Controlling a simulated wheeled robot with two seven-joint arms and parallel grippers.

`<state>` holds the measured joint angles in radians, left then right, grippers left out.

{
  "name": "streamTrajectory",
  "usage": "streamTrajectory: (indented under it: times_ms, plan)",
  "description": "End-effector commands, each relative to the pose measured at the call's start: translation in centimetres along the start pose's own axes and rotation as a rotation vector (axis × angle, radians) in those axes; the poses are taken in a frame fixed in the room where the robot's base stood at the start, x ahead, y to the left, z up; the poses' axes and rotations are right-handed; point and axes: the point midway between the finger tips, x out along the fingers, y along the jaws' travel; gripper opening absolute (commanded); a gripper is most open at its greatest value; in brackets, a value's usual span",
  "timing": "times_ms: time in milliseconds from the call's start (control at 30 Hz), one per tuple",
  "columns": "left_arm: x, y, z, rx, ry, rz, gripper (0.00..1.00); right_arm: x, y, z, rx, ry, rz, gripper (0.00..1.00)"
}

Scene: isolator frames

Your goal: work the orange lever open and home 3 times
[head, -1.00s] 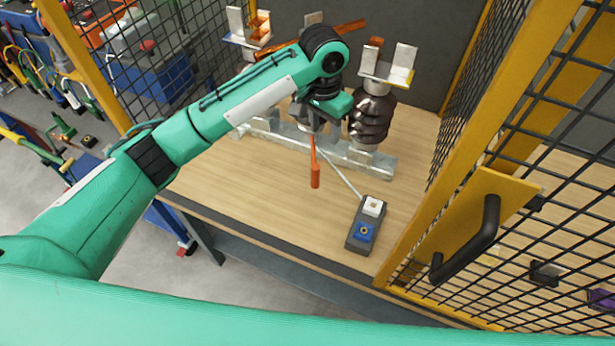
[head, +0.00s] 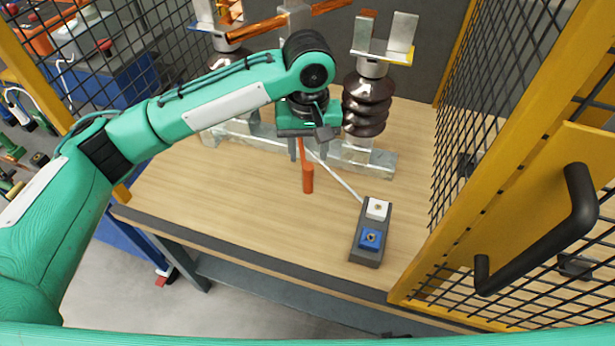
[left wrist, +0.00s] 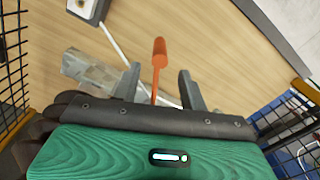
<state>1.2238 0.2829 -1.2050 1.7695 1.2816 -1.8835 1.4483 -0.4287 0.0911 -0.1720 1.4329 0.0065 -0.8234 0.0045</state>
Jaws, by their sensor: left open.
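The orange lever (head: 307,179) hangs down in front of the metal base rail, its tip pointing toward the table front. It also shows in the left wrist view (left wrist: 158,62), standing between the two fingers with a gap on each side. My left gripper (head: 308,150) is open at the lever's upper part, fingers pointing down. In the left wrist view my left gripper (left wrist: 158,88) holds nothing. The lever's upper end is hidden by the gripper and arm. My right gripper is not in view.
A brown ribbed insulator (head: 366,104) stands right of the gripper, close to it. The metal base rail (head: 362,157) runs behind. A grey control box (head: 370,256) with white and blue buttons lies front right. A yellow mesh door (head: 535,230) with a black handle bounds the right.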

Motion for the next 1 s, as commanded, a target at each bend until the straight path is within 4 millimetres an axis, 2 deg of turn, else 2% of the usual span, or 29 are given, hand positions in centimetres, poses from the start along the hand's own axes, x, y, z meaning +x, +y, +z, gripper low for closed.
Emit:
streamTrajectory:
  times_ms: [33,200,400,600,867,1000]
  plan:
    - [1.4,-0.1,0.1,0.000,-0.004,-0.002,0.43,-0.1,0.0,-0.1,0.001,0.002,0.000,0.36]
    - [4.9,0.0,0.1,0.001,-0.003,-0.001,0.43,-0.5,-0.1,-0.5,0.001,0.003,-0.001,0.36]
    - [7.9,0.0,0.0,0.001,-0.001,-0.001,0.43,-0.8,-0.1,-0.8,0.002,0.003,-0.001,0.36]
    - [9.2,0.0,0.0,0.002,0.000,-0.001,0.43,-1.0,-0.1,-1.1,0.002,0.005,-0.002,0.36]
    - [9.2,0.0,0.0,0.002,0.000,0.000,0.43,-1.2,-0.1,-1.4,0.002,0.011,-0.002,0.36]
    - [9.2,0.0,0.0,0.002,0.000,0.000,0.18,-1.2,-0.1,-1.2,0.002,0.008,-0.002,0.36]
